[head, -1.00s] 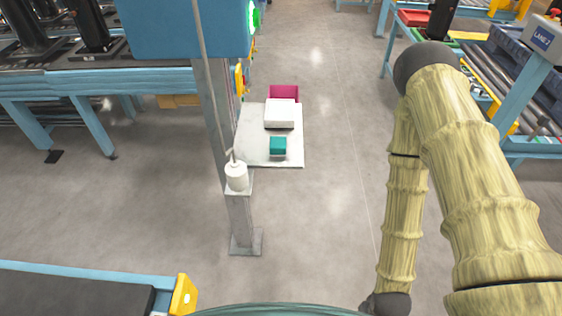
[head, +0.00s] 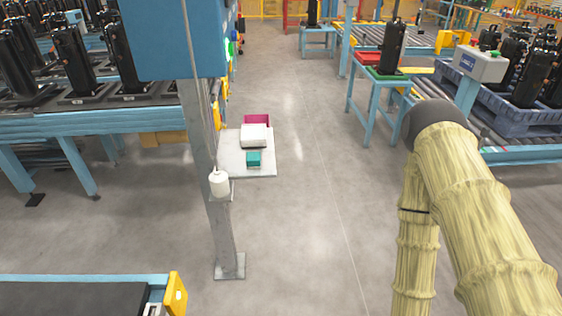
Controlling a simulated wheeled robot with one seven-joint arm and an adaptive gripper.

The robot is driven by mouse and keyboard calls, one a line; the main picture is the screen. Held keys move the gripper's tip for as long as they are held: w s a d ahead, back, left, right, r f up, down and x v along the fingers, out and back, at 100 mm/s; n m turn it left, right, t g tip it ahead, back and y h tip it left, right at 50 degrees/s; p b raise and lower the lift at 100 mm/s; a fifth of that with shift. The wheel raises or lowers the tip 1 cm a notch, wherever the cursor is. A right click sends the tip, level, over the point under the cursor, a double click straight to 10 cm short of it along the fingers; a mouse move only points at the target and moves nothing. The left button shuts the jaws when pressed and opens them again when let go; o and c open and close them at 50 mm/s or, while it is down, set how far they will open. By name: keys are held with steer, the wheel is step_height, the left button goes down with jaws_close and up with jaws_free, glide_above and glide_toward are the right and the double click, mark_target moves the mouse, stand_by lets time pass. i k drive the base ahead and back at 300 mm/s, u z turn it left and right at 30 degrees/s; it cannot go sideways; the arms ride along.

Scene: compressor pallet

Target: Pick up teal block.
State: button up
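The teal block (head: 254,158) lies near the front edge of a small light-grey shelf (head: 262,171) left of the picture's middle. A white box (head: 254,135) stands just behind it on the same shelf. Behind that is a magenta bin (head: 257,119). My arm shows at the right side, well apart from the shelf, with clear floor between. My gripper is out of the picture.
A grey-blue post (head: 222,230) with a white cylinder (head: 219,183) stands just left of the shelf. A conveyor end with a yellow cap (head: 176,292) is at the lower left. Blue tables and conveyors line both sides. The middle floor (head: 310,200) is clear.

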mark_target(254, 159)
steer(key=z, duration=1.5)
steer(key=i, duration=1.15)
steer(key=u, duration=2.9)
